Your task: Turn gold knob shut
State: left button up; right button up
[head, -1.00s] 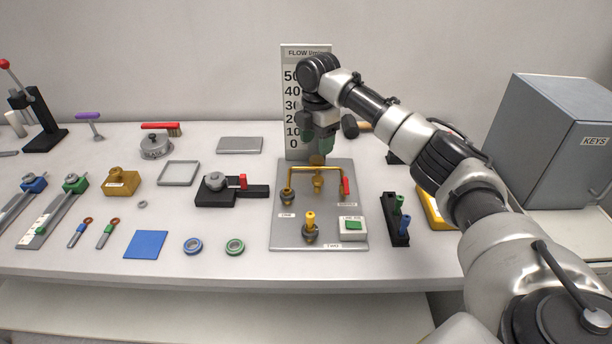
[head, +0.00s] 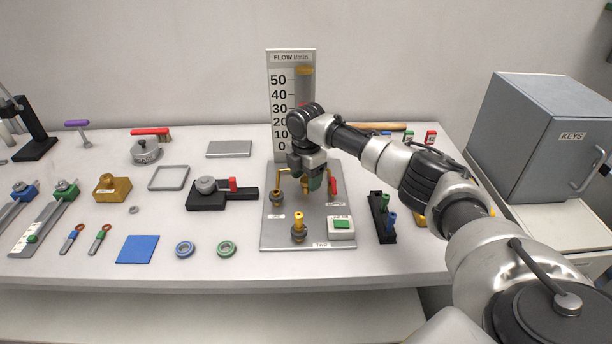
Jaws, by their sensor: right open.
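My right gripper (head: 307,181) is open and points down over the grey valve board (head: 273,232), at the gold pipework. The gold knob at the top middle of the pipework is mostly hidden behind my gripper, so I cannot tell whether the fingers touch it. A bit of gold fitting (head: 305,190) shows between the fingertips. The gold pipe (head: 281,171) shows to the left of the gripper. The flow gauge (head: 281,112) stands behind the board, with a gold piece (head: 305,70) near its top. My left gripper is not in view.
A red lever (head: 333,186) stands right of my gripper. A yellow-topped valve (head: 299,228) and a box with a green button (head: 342,225) are on the board's front. A black stand (head: 382,218) is to the right, a black fixture (head: 209,200) to the left.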

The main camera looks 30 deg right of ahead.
jog(key=c, duration=0.9)
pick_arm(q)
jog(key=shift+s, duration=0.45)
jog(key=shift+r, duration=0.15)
pick_arm(e)
jog(key=shift+r, duration=0.1)
